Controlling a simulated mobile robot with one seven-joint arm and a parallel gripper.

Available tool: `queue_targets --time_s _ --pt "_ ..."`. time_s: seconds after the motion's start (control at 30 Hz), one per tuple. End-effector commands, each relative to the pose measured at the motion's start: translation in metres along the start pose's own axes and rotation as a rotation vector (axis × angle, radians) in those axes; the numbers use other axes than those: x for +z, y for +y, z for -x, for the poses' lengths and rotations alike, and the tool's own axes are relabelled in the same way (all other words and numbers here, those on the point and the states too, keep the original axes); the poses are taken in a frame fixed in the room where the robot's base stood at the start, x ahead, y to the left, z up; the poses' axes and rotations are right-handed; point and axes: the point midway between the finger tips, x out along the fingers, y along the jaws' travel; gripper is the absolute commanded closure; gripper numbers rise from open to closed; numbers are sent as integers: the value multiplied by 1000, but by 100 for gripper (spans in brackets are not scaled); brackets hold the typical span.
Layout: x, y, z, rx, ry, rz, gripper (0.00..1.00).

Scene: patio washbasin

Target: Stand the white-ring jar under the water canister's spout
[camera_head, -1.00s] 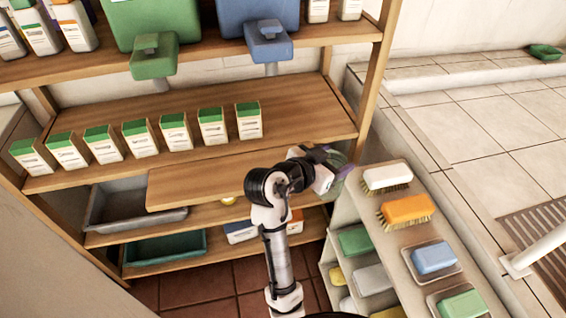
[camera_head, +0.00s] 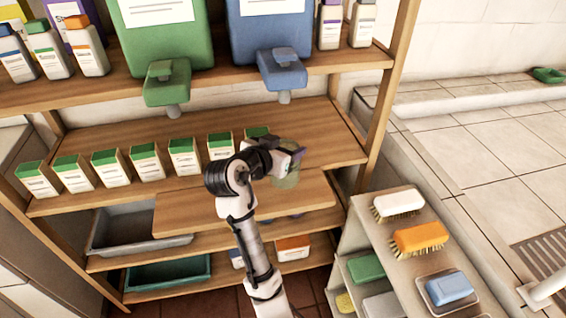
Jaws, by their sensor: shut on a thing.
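My gripper (camera_head: 290,160) is shut on a greenish, see-through jar (camera_head: 287,181), held in front of the middle shelf and below the blue canister's spout level. The jar is partly hidden by my gripper, and I cannot make out a white ring on it.
Several green-topped cartons (camera_head: 146,163) line the middle shelf (camera_head: 325,143), which is bare at its right end. A board (camera_head: 190,208) juts out below it. A wooden post (camera_head: 385,90) bounds the right. A side rack (camera_head: 385,240) holds brushes and soaps.

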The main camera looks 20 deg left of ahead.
Motion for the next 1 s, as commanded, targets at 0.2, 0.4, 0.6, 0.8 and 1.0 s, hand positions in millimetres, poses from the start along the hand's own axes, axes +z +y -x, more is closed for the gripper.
queue_targets --time_s 0.2,0.4,0.6,0.8,1.0 --pt "25 0 -8 0 -3 3 90" --pt "43 0 -15 -1 1 1 90" --pt "43 0 -15 -1 2 -1 90" --pt "44 0 -16 -1 1 0 29" --pt "44 0 -16 -1 1 0 17"
